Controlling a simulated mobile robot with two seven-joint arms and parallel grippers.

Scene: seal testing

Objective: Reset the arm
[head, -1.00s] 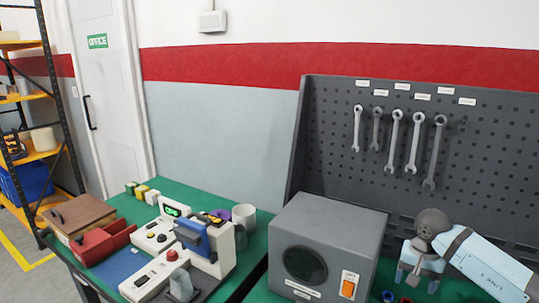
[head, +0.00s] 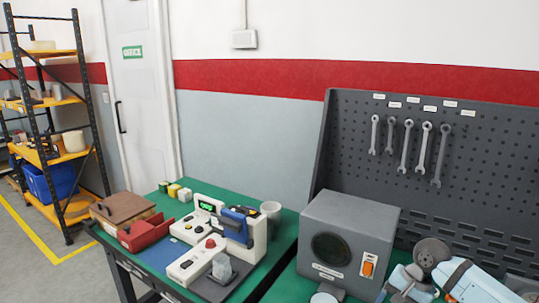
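My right arm (head: 470,280) comes in at the bottom right of the head view, with light blue links and a round grey joint, in front of the pegboard. Past the joint the arm bends downward and is cut off by the bottom edge, so my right gripper is out of view. My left arm and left gripper do not show.
A grey box with a round dark window (head: 345,225) and an orange switch stands beside my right arm. A green-topped table (head: 235,195) on the left holds test devices, a red bin (head: 143,232) and a brown box (head: 123,208). Wrenches hang on the pegboard (head: 340,140). Floor shows at left.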

